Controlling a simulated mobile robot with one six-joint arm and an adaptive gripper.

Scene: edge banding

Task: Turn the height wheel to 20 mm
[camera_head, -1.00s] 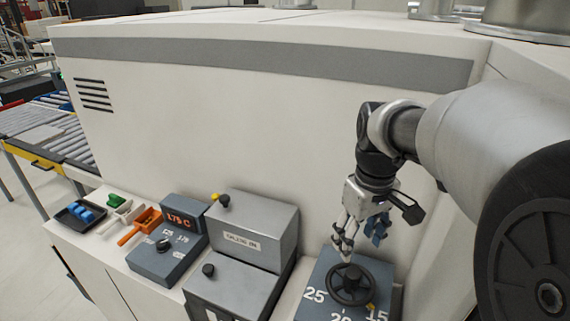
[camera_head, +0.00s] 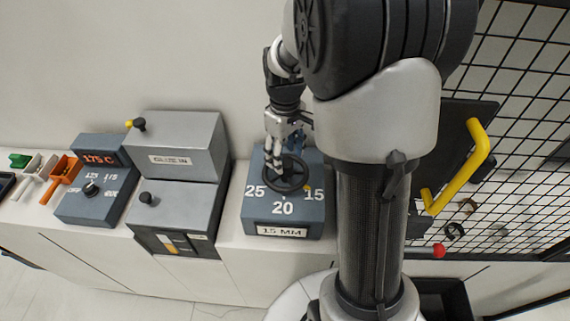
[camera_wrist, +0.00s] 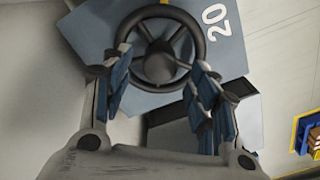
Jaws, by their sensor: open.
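The label plate (camera_head: 282,231) on the box front reads 15 MM. My gripper (camera_head: 279,165) points down at the wheel, its fingers overlapping the wheel's left and back part. In the wrist view my gripper (camera_wrist: 160,90) is open, with one blue-padded finger on each side of the wheel hub (camera_wrist: 160,68). I cannot tell whether the fingers touch the wheel (camera_wrist: 200,45).
Left of the box stands a grey GLUE IN unit (camera_head: 180,160) with black knobs, then a temperature panel (camera_head: 92,180) reading 175 C. Orange (camera_head: 62,172) and green (camera_head: 20,160) scoops lie farther left. A wire-mesh guard (camera_head: 520,110) with a yellow handle (camera_head: 478,150) stands to the right.

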